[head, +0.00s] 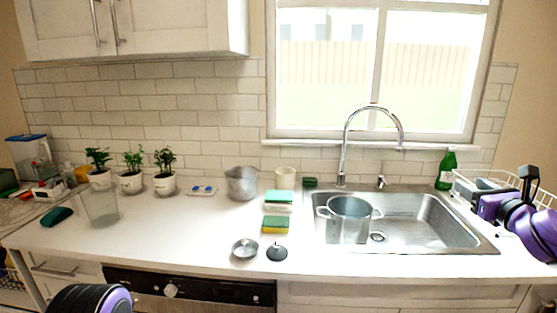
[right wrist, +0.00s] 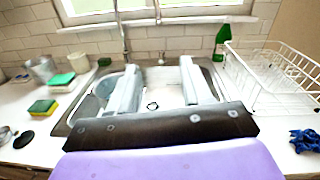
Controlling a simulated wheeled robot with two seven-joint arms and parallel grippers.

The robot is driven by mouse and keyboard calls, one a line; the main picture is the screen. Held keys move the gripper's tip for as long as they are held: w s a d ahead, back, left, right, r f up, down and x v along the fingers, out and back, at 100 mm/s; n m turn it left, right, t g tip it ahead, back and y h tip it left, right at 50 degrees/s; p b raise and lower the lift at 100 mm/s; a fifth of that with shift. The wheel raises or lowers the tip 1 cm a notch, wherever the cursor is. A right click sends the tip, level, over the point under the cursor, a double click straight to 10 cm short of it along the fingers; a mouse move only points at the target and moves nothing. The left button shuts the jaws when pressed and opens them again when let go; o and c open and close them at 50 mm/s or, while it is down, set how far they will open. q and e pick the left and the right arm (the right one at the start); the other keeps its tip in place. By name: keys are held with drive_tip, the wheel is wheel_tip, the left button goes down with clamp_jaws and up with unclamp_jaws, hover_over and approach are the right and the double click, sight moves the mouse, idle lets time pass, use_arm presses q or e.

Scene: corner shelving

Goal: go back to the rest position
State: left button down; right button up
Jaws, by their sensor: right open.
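My right gripper (head: 470,190) is at the right end of the sink (head: 430,225), near the dish rack. In the right wrist view its two grey fingers (right wrist: 160,82) are spread apart over the sink, with nothing between them. My left arm shows only as a black and purple rounded part at the bottom left of the head view; its gripper is out of frame. A metal pot (head: 348,222) with two handles stands in the left part of the sink.
A white wire dish rack (right wrist: 270,70) and a green bottle (head: 446,170) are at the right. A faucet (head: 344,150) rises behind the sink. Sponges (head: 276,223), a metal container (head: 241,183) and potted plants (head: 164,183) stand on the counter (head: 180,230). A blue item (right wrist: 305,139) lies at the right.

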drive_tip(key=s+a+f+n+g+h, duration=0.1)
drive_tip(key=a+f+n+g, duration=0.1)
drive_tip(key=a+f+n, duration=0.4)
drive_tip(key=s+a+f+n+g+h, duration=0.1)
drive_tip(key=a+f+n+g, duration=0.2)
drive_tip(key=f, duration=0.6)
drive_tip(key=s+a+f+n+g, duration=0.2)
drive_tip(key=s+a+f+n, duration=0.15)
drive_tip(key=f, duration=0.55)
drive_tip(key=s+a+f+n+g, duration=0.1)
drive_tip(key=s+a+f+n, duration=0.2)
drive_tip(key=s+f+n, duration=0.35)
drive_tip(key=s+a+f+n+g, duration=0.1)
drive_tip(key=s+f+n+g, duration=0.2)
drive_tip(key=s+f, duration=0.7)
drive_tip(key=s+a+f+n+g, duration=0.1)
drive_tip(key=s+f+n+g, duration=0.2)
drive_tip(key=s+f+n, duration=0.3)
drive_tip(key=s+f, duration=0.5)
drive_tip(key=s, duration=0.7)
drive_tip(key=shift+s+g, duration=0.3)
drive_tip(key=shift+s, duration=0.05)
